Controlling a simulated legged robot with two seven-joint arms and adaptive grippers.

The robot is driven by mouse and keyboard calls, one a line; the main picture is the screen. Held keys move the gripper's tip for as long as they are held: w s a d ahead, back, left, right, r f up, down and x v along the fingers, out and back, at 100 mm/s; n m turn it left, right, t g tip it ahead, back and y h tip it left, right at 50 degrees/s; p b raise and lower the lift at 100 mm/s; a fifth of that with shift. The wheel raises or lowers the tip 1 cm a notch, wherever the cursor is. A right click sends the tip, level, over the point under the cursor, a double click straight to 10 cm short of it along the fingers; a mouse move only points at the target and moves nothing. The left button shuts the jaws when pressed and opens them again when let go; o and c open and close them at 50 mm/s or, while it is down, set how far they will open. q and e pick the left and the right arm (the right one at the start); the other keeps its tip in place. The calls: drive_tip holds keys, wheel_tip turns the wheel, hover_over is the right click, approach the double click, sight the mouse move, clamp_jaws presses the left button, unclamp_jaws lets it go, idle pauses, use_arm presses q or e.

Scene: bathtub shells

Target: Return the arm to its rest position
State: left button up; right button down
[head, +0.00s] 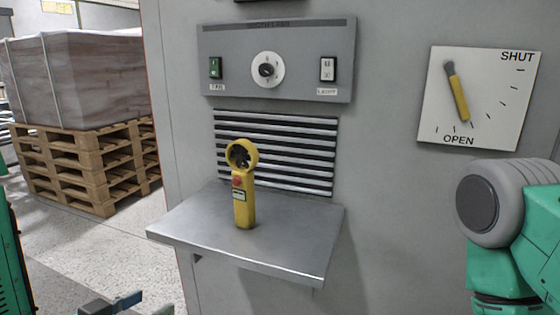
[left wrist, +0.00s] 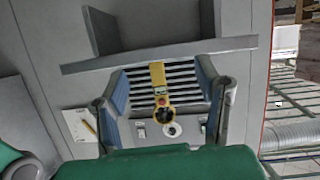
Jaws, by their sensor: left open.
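My left gripper (head: 128,305) shows only at its fingertips, at the bottom edge of the head view, below and in front of the grey shelf. In the left wrist view my left gripper (left wrist: 163,92) is open, its two fingers wide apart with nothing held between them. A yellow handheld device (head: 244,205) with a ring-shaped head and red button stands upright on the shelf (head: 200,235), apart from the gripper. The device (left wrist: 158,76) appears upside down between the fingers, farther off. My right arm shows at the right edge; its gripper is out of view.
Above the shelf are a slatted vent (head: 285,150) and a control panel (head: 330,40) with a dial and two switches. A SHUT/OPEN plate (head: 490,95) with a yellow-handled lever is at right. Wooden pallets (head: 85,165) with a wrapped load stand at left. Floor between is clear.

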use_arm(q)
drive_tip(key=s+a+f+n+g+y+p, duration=0.1)
drive_tip(key=s+f+g+y, duration=0.15)
drive_tip(key=s+f, duration=0.35)
drive_tip(key=s+a+f+n+g+y+p, duration=0.1)
drive_tip(key=s+f+g, duration=0.3)
drive_tip(key=f, duration=0.4)
drive_tip(key=s+a+f+g+y, duration=0.1)
drive_tip(key=s+f+g, duration=0.1)
drive_tip(key=s, duration=0.5)
drive_tip(key=s+a+f+n+g+y, duration=0.1)
drive_tip(key=s+f+g, duration=0.2)
drive_tip(key=s+f, duration=0.2)
drive_tip(key=shift+s+a+g+p, duration=0.25)
drive_tip(key=shift+s+g+p, duration=0.15)
drive_tip(key=shift+s, duration=0.75)
drive_tip(key=shift+d, duration=0.15)
